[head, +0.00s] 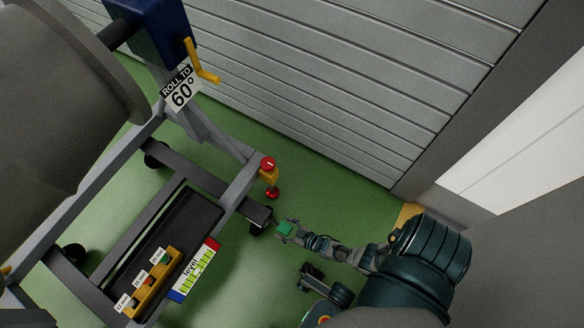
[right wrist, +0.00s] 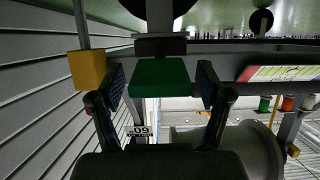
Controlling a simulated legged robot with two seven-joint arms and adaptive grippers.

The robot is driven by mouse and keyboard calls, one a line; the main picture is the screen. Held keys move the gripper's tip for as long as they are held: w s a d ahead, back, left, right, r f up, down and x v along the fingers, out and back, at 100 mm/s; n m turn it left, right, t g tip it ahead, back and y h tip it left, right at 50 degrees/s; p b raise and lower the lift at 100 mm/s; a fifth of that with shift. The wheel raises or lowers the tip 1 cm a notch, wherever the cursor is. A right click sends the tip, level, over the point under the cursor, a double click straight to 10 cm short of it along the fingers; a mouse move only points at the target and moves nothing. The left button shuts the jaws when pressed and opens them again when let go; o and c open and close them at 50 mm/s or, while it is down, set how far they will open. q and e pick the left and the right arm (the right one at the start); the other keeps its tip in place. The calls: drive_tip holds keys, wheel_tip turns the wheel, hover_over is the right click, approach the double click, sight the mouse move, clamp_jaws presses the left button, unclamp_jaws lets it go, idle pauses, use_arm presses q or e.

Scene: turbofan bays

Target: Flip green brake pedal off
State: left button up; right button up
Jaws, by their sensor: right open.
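The green brake pedal (head: 285,228) is a small green block at the lower corner of the grey wheeled stand, by a caster. In the right wrist view the green pedal (right wrist: 160,78) is in the middle, between the two fingers. My right gripper (head: 288,231) reaches it from the lower right in the head view. In the right wrist view my right gripper (right wrist: 158,82) is open, with one finger on each side of the pedal; I cannot tell whether they touch it.
The stand (head: 235,188) carries a black tray, a level label (head: 196,270) and a yellow rack (head: 152,285). A grey slatted wall (head: 330,90) lies behind.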

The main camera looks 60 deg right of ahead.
drive_tip(key=v, duration=1.2)
drive_tip(key=shift+w, duration=0.1)
